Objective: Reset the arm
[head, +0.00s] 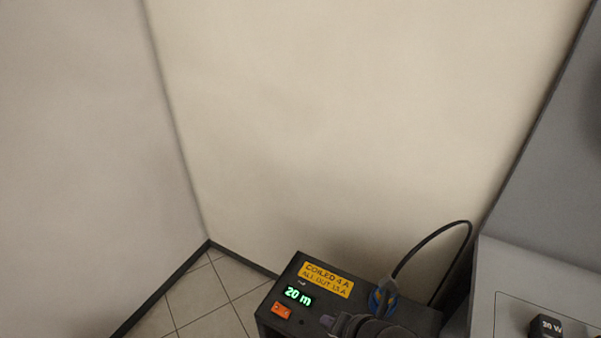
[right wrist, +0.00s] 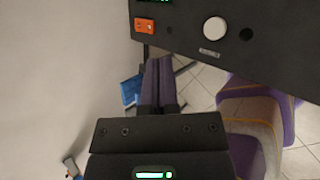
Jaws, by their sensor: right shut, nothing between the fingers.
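My right arm and gripper (head: 345,325) show only in part at the bottom edge of the head view, as dark grey parts in front of the black box. In the right wrist view my right gripper (right wrist: 158,66) has its two purple-grey fingers together, with nothing between them. The fingertips point toward the front of the black box (right wrist: 180,28) and appear just short of it in the picture; the real gap is hard to tell. My left gripper is in neither view.
The black box (head: 262,313) has a lit "20 m" display (head: 298,296), an orange switch (head: 282,310), a yellow label (head: 327,279) and a blue socket with a plugged black cable (head: 432,236). A grey cabinet (head: 520,265) stands right. Walls meet behind; tiled floor shows left.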

